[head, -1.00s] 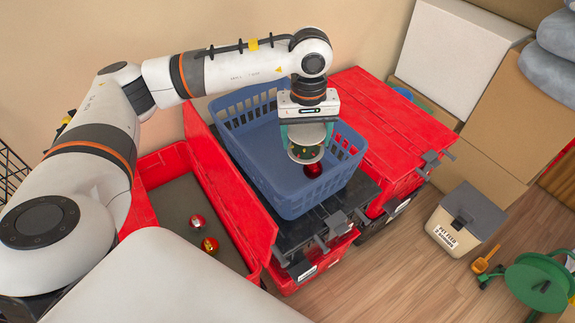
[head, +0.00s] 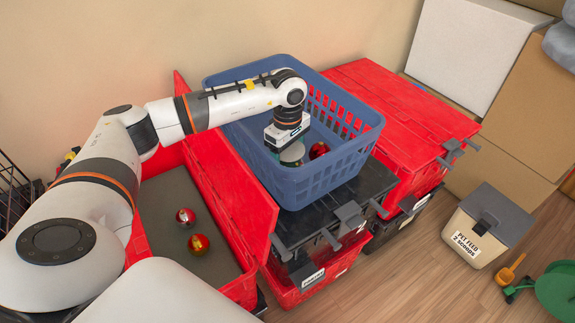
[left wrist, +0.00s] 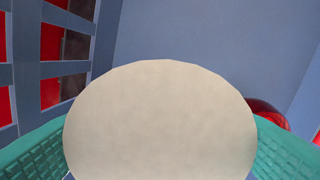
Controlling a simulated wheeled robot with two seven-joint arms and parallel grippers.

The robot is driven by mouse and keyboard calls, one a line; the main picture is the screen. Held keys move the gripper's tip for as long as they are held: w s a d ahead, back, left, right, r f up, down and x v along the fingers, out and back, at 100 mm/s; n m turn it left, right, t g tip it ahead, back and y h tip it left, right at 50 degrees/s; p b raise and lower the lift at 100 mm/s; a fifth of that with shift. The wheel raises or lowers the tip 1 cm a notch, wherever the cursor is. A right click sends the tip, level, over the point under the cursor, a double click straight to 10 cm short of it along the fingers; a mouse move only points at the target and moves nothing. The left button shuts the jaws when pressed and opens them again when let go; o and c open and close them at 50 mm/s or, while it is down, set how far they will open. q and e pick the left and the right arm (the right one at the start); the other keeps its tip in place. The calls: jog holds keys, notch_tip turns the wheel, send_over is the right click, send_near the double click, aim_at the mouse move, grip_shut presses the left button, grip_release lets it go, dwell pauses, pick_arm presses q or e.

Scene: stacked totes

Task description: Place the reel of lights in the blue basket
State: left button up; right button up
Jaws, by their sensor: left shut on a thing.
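The blue basket (head: 325,178) stands on a dark lid among the red totes. My left gripper (head: 292,160) reaches down inside it and is shut on the reel of lights (head: 293,153). In the head view only part of the reel shows below the gripper. In the left wrist view the reel's pale round end (left wrist: 160,120) fills the middle, with a green finger on each side. The basket's slatted wall (left wrist: 75,70) and smooth inner face show behind it. I cannot tell if the reel touches the basket floor. My right gripper is not in view.
A red bauble (head: 319,150) lies in the basket, just right of the reel; it also shows in the left wrist view (left wrist: 268,112). Two baubles (head: 192,229) lie in the open red tote (head: 240,290). A closed red tote (head: 400,110) stands at the right.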

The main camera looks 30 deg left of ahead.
pick_arm(q)
notch_tip(320, 180, down, 4)
jog(key=shift+r, duration=0.1)
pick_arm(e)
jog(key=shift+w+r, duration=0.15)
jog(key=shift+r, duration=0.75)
pick_arm(q)
jog(key=shift+f+b, duration=0.2)
jog(key=shift+b, duration=0.1)
jog(key=o, duration=0.8)
jog(key=shift+f, duration=0.1)
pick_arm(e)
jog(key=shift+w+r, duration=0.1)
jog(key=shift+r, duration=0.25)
pick_arm(q)
notch_tip(320, 180, up, 12)
jog(key=shift+r+p, duration=0.15)
jog(key=shift+p, duration=0.6)
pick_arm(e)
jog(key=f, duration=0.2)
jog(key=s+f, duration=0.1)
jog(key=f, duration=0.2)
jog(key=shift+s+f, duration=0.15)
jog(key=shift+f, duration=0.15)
